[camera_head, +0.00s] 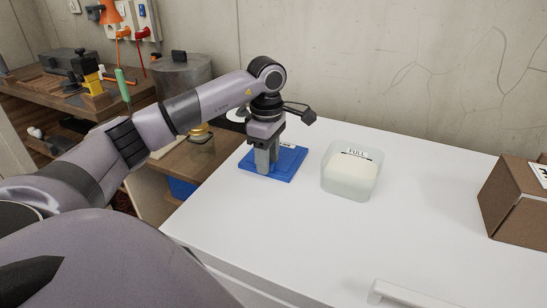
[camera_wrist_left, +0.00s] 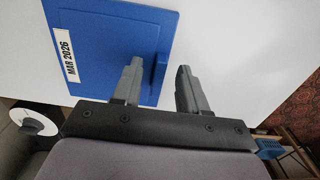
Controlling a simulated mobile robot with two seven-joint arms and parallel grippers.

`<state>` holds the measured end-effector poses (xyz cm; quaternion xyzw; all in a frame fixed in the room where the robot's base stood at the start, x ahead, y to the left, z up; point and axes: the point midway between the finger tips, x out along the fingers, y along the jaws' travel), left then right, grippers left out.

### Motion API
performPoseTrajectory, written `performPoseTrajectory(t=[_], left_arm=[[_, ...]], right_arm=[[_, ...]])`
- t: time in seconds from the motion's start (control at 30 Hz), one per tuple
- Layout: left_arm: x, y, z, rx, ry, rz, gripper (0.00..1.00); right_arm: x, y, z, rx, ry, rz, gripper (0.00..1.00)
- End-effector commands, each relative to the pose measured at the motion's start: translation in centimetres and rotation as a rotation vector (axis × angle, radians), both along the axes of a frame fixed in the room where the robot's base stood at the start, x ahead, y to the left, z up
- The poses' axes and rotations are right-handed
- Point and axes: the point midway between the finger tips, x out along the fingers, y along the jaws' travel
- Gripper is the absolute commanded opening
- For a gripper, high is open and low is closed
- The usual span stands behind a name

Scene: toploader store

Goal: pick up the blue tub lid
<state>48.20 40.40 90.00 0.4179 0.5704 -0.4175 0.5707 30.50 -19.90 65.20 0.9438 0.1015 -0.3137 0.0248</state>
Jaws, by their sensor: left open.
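The blue tub lid (camera_head: 288,165) lies flat on the white top near its back left edge. In the left wrist view the lid (camera_wrist_left: 105,35) shows a white label reading "MAR 2026" and a raised ridge along its right side. My left gripper (camera_head: 264,170) points down over the lid. In the left wrist view its fingers (camera_wrist_left: 160,75) are open and apart, one over the lid beside the ridge and the other past the lid's edge over the white top. Nothing is seen between them except the ridge's end. My right gripper is not in view.
A translucent tub (camera_head: 348,183) with white contents and a "FULL" label stands right of the lid. A brown cardboard box (camera_head: 515,205) is at the far right. The white top (camera_head: 300,240) is clear in front. A cluttered wooden workbench (camera_head: 120,108) stands at left.

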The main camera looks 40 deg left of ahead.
Motion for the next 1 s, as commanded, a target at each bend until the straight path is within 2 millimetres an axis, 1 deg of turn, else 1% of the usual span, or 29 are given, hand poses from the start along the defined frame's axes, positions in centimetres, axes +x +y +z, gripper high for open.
performPoseTrajectory(t=[0.07, 0.17, 0.2, 0.53, 0.67, 0.77, 0.87, 0.97, 1.0], left_arm=[[0.0, 0.0, 0.0, 0.000, 0.000, 0.000, 0.43], [0.0, 0.0, 0.0, 0.000, 0.000, 0.000, 0.13], [0.0, 0.0, 0.0, 0.000, 0.000, 0.000, 0.00], [0.0, 0.0, 0.1, 0.000, 0.000, 0.000, 0.00], [0.0, 0.0, 0.6, 0.000, -0.001, 0.000, 0.00], [0.1, 0.0, 1.4, 0.000, -0.003, 0.000, 0.00], [0.1, 0.0, 2.9, -0.001, -0.004, 0.000, 0.00], [0.1, 0.0, 5.1, -0.001, -0.007, 0.000, 0.00], [0.1, 0.0, 6.2, -0.001, -0.007, 0.000, 0.00]], right_arm=[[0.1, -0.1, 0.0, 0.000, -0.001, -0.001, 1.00], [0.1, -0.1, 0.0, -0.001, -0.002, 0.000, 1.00], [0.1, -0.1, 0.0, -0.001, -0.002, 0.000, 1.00], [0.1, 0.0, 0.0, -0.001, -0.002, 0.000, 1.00], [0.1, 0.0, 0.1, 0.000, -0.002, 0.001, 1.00], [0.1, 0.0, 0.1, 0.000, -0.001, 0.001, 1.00], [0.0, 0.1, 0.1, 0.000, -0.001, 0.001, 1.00], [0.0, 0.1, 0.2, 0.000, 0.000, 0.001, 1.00], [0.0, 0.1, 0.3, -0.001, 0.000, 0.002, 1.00]])
